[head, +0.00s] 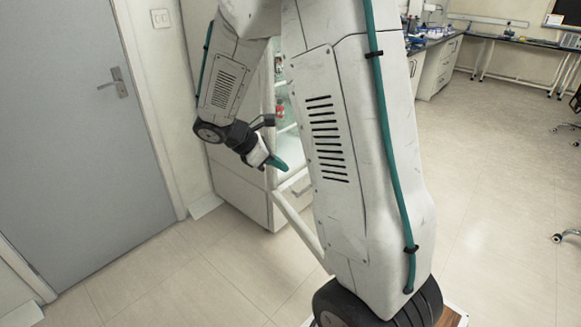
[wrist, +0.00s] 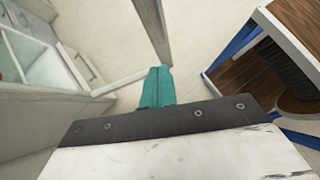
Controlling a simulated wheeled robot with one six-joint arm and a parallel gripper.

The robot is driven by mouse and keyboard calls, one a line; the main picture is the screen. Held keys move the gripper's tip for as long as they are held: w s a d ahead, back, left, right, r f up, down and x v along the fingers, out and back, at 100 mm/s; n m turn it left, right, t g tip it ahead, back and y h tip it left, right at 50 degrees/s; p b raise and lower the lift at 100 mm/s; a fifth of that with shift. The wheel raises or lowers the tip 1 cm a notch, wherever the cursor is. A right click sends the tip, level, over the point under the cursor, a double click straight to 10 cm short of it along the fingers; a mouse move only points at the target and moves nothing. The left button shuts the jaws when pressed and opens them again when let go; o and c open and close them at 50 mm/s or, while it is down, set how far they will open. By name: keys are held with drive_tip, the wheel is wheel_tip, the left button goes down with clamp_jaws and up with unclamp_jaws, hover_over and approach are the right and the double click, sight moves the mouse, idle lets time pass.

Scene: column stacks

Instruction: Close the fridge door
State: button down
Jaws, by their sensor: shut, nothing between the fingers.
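The white fridge (head: 239,196) stands behind my arm in the head view, partly hidden by it. Its door is open: a pale door frame (head: 299,228) slants out from the fridge toward the right front. In the wrist view the fridge (wrist: 40,120) is at the left, and the door frame (wrist: 151,22) runs past the fingertips. My gripper (head: 281,164) has teal fingers, shut and empty, beside the fridge opening. In the wrist view my gripper (wrist: 158,85) points toward the frame's corner; I cannot tell whether it touches. The door's outer end is hidden behind my arm in the head view.
A grey door (head: 70,130) with a handle is in the wall left of the fridge. Lab benches (head: 440,65) stand at the back right. The tiled floor (head: 490,160) on the right is mostly clear, with chair parts at the far right edge.

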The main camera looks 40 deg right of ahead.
drive_tip(key=s+d+f, duration=0.4)
drive_tip(key=d+f, duration=0.2)
drive_tip(key=d, duration=0.2)
drive_tip(key=shift+s+d, duration=0.3)
drive_tip(key=shift+d, duration=0.1)
